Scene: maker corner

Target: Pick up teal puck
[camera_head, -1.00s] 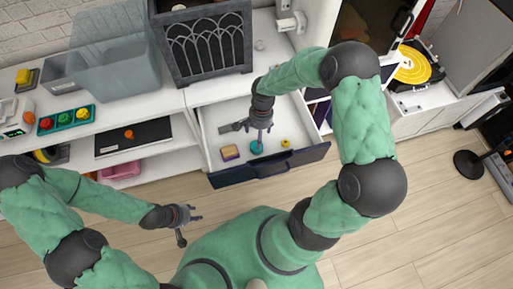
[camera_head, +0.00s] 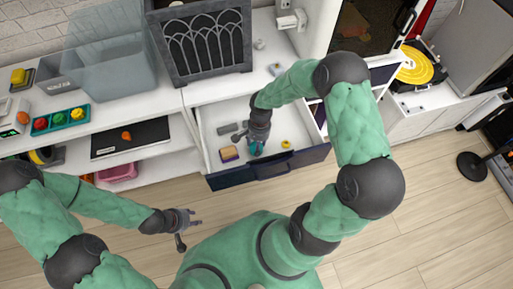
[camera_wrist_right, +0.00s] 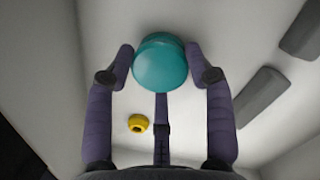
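The teal puck (camera_head: 256,147) lies in the open white drawer, mostly hidden under my right gripper in the head view. My right gripper (camera_head: 257,144) reaches down into the drawer at the puck. In the right wrist view the puck (camera_wrist_right: 160,62) sits between the fingertips of my right gripper (camera_wrist_right: 163,68). The fingers are spread around it, with one on each side and a third below. Whether they touch the puck is hard to tell. My left gripper (camera_head: 194,219) is open and empty over the floor, left of my base.
The drawer (camera_head: 206,155) also holds a yellow ring (camera_head: 286,144), a purple-and-tan block (camera_head: 229,153) and grey bars (camera_head: 228,128). The yellow ring (camera_wrist_right: 138,123) and bars (camera_wrist_right: 262,95) lie apart from the fingers in the wrist view. A dark fireplace-like screen (camera_head: 207,47) stands on the cabinet behind.

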